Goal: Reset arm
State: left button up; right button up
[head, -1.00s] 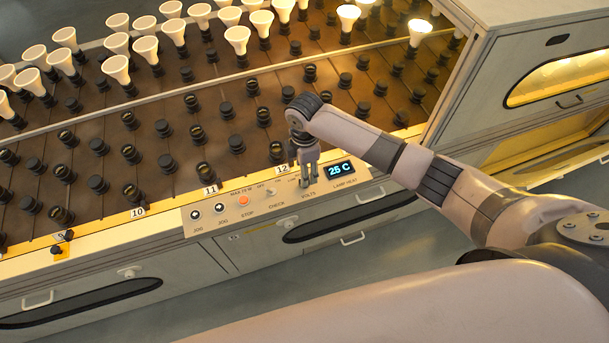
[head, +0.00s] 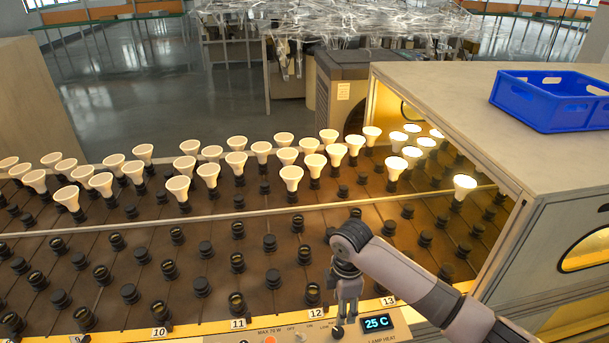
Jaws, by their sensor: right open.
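My right gripper (head: 348,312) hangs pointing down over the control panel (head: 374,337) at the front edge of the rack. Its fingers are apart and nothing shows between them. The fingertips are close to a black knob (head: 338,331) on the panel; I cannot tell whether they touch it. My right arm comes in from the lower right. My left arm and gripper are not in view.
Several white bulbs (head: 292,177) stand in sockets on the rack's far rows; those at right, under the hood (head: 470,140), are lit. The near sockets (head: 237,262) are empty. A blue crate (head: 550,100) sits on the hood. A display (head: 377,322) reads 25 C.

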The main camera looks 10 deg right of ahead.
jog(key=s+a+f+m+t+y, duration=0.25)
jog(key=s+a+m, duration=0.35)
jog(key=s, duration=0.6)
jog(key=s+d+r+m+t+h, duration=0.1)
jog(key=s+d+r+m+h, duration=0.15)
jog(key=s+d+m, duration=0.95)
notch_tip(320, 180, down, 25)
jog(key=s+n+g, duration=0.1)
jog(key=s+n, duration=0.1)
jog(key=s+d+f+g, duration=0.1)
jog(key=s+d+f, duration=0.1)
jog(key=s+f, duration=1.5)
jog(key=shift+d, duration=0.3)
jog(key=shift+s+f+g, duration=0.1)
jog(key=shift+g, duration=0.15)
